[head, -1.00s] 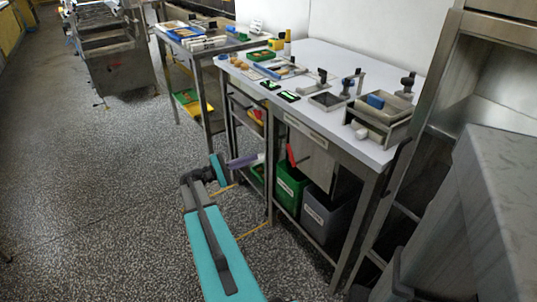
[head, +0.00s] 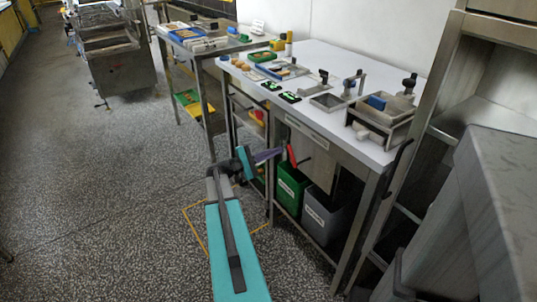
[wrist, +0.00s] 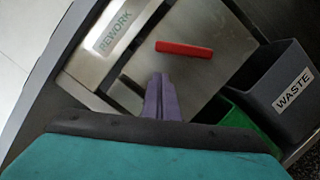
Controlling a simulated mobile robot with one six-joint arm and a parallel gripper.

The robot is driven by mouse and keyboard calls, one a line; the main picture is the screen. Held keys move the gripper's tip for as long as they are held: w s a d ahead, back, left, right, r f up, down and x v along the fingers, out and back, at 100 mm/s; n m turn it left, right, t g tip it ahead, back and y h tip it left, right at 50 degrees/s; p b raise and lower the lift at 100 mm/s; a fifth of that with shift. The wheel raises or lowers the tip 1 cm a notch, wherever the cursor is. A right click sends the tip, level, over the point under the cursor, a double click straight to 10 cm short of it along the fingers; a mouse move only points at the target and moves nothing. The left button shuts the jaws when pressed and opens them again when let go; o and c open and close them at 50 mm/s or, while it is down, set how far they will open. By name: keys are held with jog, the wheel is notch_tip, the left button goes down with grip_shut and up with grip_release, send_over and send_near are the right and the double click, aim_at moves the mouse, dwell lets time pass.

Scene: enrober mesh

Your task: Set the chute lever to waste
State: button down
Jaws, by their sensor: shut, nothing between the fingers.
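The chute lever shows as a red bar (head: 291,156) under the front edge of the table, before a metal panel; it also shows in the wrist view (wrist: 184,49), lying nearly level there. My gripper (head: 279,152) is just left of the lever in the head view. Its purple fingers (wrist: 160,80) are shut and empty, with their tips below and left of the red bar in the wrist view, a small gap apart. A grey bin marked WASTE (wrist: 294,88) is at the right, beside a green bin (wrist: 245,122). The lever's pivot is not clear.
A label reading REWORK (wrist: 115,28) is on the metal front in the wrist view. The white-topped table (head: 335,127) carries trays and fixtures above the lever. A steel rack (head: 440,110) stands at the right. The floor (head: 110,200) at the left is clear.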

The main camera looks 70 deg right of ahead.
jog(key=shift+s+a+r, duration=0.35)
jog(key=shift+s, duration=0.15)
jog(key=shift+s+a+r, duration=0.3)
jog(key=shift+s+r, duration=0.05)
jog(key=shift+s, duration=0.15)
